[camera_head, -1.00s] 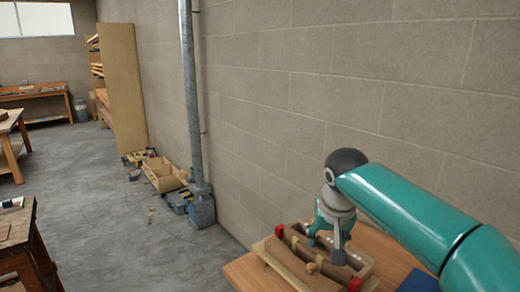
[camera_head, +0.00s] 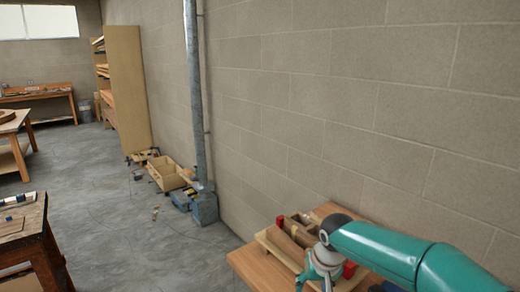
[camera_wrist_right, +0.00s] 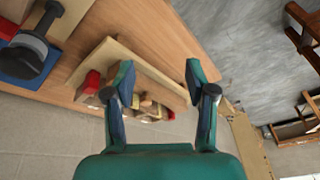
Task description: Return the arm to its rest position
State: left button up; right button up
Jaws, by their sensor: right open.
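My right arm (camera_head: 400,254), teal with a dark joint, comes in from the right in the head view. My right gripper (camera_head: 318,280) is at the lower edge of that view, in front of the wooden bending form (camera_head: 283,249), and hides part of it. In the right wrist view my right gripper (camera_wrist_right: 158,76) is open, its two fingers apart with nothing held between them. The form with its red blocks (camera_wrist_right: 92,82) shows behind and between the fingers. My left gripper is not in view.
The wooden bench (camera_head: 246,264) carries the form and stands by the block wall. A blue pad with a dark tool (camera_wrist_right: 27,56) lies on the bench in the wrist view. A grey pipe (camera_head: 195,100), an open wooden box (camera_head: 170,175) and another table (camera_head: 22,232) stand to the left.

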jog(key=s+a+f+g+y, duration=0.1)
jog(key=s+f, duration=0.4)
jog(key=f, duration=0.5)
jog(key=s+a+f+g+y, duration=0.1)
jog(key=s+f, duration=0.4)
jog(key=f, duration=0.6)
jog(key=s+d+f+m+y, duration=0.1)
jog(key=s+f, duration=0.4)
jog(key=s, duration=0.4)
jog(key=s+d+f+m, duration=0.1)
jog(key=s+f, duration=0.4)
jog(key=s, duration=0.4)
notch_tip(320, 180, down, 10)
jog(key=b, duration=1)
jog(key=shift+s+a+g, duration=0.25)
jog(key=shift+s+g, duration=0.05)
